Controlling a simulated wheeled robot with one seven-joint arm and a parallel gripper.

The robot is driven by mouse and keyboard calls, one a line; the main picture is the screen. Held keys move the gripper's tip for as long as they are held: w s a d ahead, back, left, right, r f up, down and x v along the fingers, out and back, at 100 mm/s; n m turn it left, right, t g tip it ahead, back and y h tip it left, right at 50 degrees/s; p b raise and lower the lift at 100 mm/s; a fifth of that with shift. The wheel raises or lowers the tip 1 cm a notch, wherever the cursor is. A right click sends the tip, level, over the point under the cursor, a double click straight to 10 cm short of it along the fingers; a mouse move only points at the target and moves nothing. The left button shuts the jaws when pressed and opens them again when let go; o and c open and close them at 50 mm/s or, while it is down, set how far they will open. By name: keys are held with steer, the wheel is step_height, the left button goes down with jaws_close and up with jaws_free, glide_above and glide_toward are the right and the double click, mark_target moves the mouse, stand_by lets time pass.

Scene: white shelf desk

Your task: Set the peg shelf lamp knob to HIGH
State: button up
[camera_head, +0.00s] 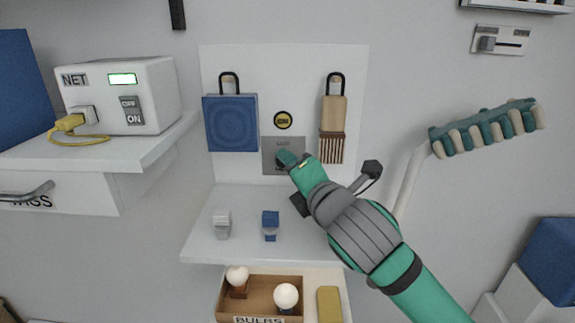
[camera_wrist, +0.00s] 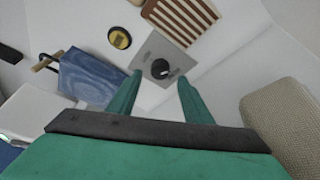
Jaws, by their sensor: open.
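The lamp knob (camera_wrist: 160,69) is a black round dial with a small pale mark on its lower right side, as the wrist view shows it. It sits on a grey plate (camera_wrist: 172,51) whose lettering is too small to read. In the head view the grey plate (camera_head: 270,165) is on the white peg board, and my gripper hides the knob. My gripper (camera_head: 287,160) is in front of the plate. In the wrist view its two green fingers (camera_wrist: 160,88) are apart, one to each side below the knob, with nothing between them. Contact cannot be told.
A blue hanging item (camera_head: 231,123) and a brush (camera_head: 333,115) flank the plate. A round black-and-yellow badge (camera_head: 283,120) is above it. The shelf (camera_head: 245,250) below holds a white clip (camera_head: 222,224) and a blue clip (camera_head: 270,225).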

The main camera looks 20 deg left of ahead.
steer(key=shift+v, duration=3.2)
